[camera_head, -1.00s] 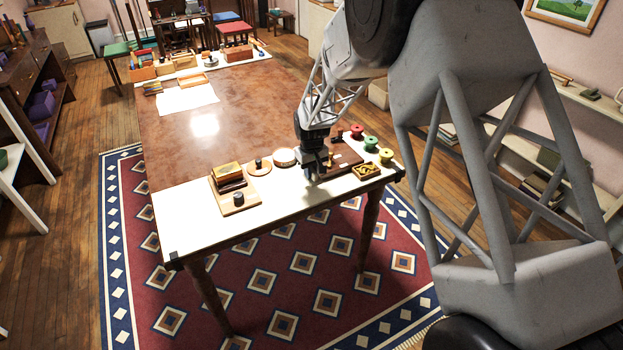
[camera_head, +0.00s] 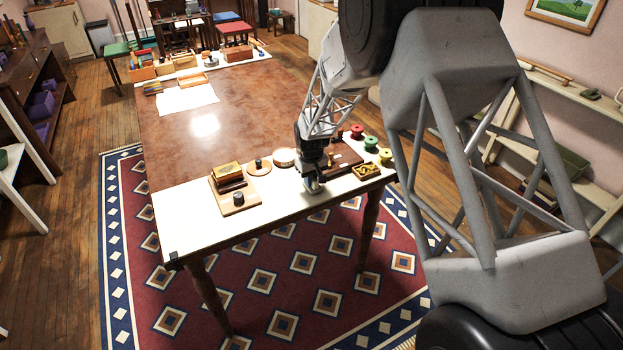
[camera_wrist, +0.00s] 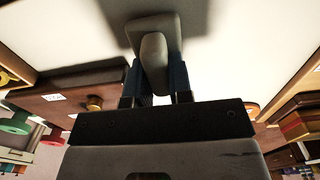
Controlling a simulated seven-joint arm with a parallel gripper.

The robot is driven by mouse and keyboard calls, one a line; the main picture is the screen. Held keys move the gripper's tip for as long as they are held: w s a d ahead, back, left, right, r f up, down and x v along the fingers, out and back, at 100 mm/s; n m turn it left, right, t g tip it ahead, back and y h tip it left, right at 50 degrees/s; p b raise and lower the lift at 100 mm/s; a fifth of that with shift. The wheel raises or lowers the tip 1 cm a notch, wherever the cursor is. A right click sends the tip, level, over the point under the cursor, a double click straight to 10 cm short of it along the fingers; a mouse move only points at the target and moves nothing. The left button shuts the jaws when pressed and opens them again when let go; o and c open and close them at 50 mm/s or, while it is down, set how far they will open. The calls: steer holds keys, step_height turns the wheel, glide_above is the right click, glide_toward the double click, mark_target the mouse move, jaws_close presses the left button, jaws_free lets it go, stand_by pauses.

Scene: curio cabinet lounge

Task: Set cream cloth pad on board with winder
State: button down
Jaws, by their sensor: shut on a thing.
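My gripper (camera_head: 313,183) is over the white front strip of the table, between two boards. In the wrist view my gripper (camera_wrist: 156,85) is shut on a pale, rounded pad (camera_wrist: 152,45), apparently the cream cloth pad, shaded grey-beige. A pale bit of the pad (camera_head: 313,188) shows at the fingertips in the head view; whether it touches the table is unclear. A dark brown board (camera_head: 347,158) with a small brass peg lies right, partly behind my gripper. I cannot tell which carries the winder.
Red (camera_head: 357,131), green (camera_head: 370,143) and yellow-green (camera_head: 385,156) spools stand at the right edge. A small yellow-and-dark tray (camera_head: 366,170) lies near them. The front-left strip is clear.

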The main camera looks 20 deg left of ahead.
steer(key=c, duration=1)
jaws_free()
step_height(320, 180, up, 12)
steer(key=shift+r, duration=0.1)
stand_by(0.6)
